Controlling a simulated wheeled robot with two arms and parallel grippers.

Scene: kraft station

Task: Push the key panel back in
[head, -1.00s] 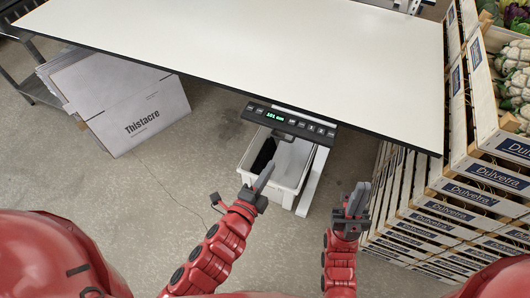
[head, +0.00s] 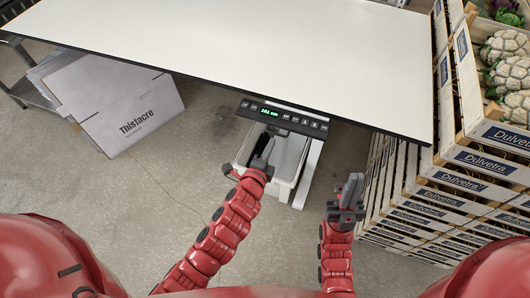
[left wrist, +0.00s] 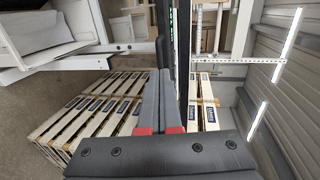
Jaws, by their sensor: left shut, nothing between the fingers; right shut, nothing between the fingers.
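The key panel (head: 284,117) is a dark strip with a green lit display and several buttons. It sticks out under the front edge of the white table (head: 250,45). My left gripper (head: 268,148) is shut and empty, just below and in front of the panel; I cannot tell whether it touches it. In the left wrist view its closed fingers (left wrist: 160,100) point up toward a dark vertical edge (left wrist: 171,45). My right gripper (head: 350,188) is shut and empty, to the right of the panel and lower in the picture, beside the crates.
A grey-white bin (head: 287,165) stands on the floor under the panel, beside a white table leg (head: 309,172). Stacked wooden crates (head: 425,195) stand on the right, with cauliflowers on top. A cardboard box (head: 115,105) leans at the left. The floor between is mostly clear.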

